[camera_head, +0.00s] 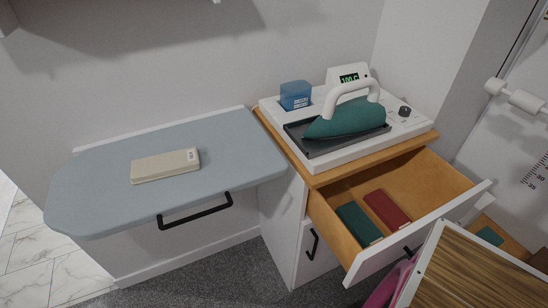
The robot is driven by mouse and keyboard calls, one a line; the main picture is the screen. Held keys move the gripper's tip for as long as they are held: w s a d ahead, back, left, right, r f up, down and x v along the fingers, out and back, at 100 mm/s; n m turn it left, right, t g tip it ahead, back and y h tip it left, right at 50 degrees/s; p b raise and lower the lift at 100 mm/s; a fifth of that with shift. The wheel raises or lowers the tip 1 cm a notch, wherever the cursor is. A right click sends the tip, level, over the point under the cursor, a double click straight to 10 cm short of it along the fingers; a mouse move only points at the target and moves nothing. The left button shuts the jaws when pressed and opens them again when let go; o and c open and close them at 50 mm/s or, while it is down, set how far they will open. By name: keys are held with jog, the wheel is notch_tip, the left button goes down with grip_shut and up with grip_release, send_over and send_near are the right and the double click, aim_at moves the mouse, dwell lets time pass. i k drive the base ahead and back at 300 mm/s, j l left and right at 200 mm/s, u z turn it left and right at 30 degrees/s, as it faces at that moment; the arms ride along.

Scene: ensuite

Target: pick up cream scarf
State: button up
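The cream scarf (158,168) is a flat folded block with a small pale tag at its right end. It lies near the middle of the blue-grey ironing board (100,200) in the head view. Nothing lies on top of it. My gripper is not in view.
An iron (348,117) rests on a white station on the cabinet at right. Below, an open drawer (420,170) juts out, holding a green folded item (357,224) and a red one (388,209). A wood-topped object (480,275) fills the lower right. Carpet (235,280) is clear.

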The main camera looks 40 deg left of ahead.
aim_at(180, 162)
jog(key=k+u, duration=0.2)
jog(key=u, duration=0.3)
jog(key=k+u, duration=0.2)
jog(key=u, duration=0.25)
jog(key=k+u, duration=0.15)
jog(key=u, duration=0.35)
jog(key=k+j+u, duration=0.15)
jog(key=u, duration=0.6)
jog(key=i+l+u, duration=0.2)
jog(key=l+u, duration=0.15)
jog(key=l, duration=0.25)
jog(key=i+l+u, duration=0.2)
jog(key=k+l, duration=0.05)
jog(key=l, duration=0.05)
